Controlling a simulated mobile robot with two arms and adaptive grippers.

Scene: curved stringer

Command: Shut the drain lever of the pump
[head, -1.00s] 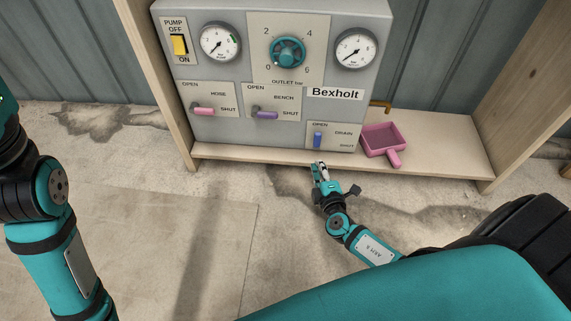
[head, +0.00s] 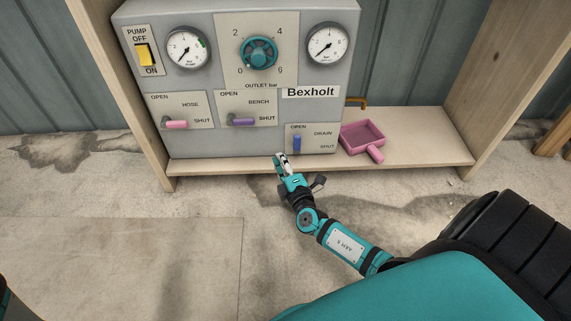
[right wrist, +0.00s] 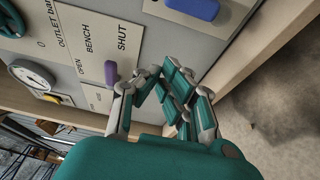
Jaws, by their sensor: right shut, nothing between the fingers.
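The grey Bexholt pump panel (head: 235,85) stands on a wooden shelf. Its blue drain lever (head: 297,144) is at the lower right of the panel and points straight up, on the OPEN side of its plate (head: 325,137). The lever also shows at the top of the right wrist view (right wrist: 193,8). My right gripper (head: 281,158) is shut and empty, just below and left of the drain lever, near the shelf's front edge. In the right wrist view its fingertips (right wrist: 160,72) are apart from the blue lever. My left gripper is out of view.
The pink hose lever (head: 175,125) and purple bench lever (head: 242,122) lie sideways toward SHUT. A pink scoop-like tray (head: 362,138) sits on the shelf (head: 420,150) right of the panel. Wooden uprights (head: 510,70) flank the shelf. Open concrete floor (head: 130,240) lies in front.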

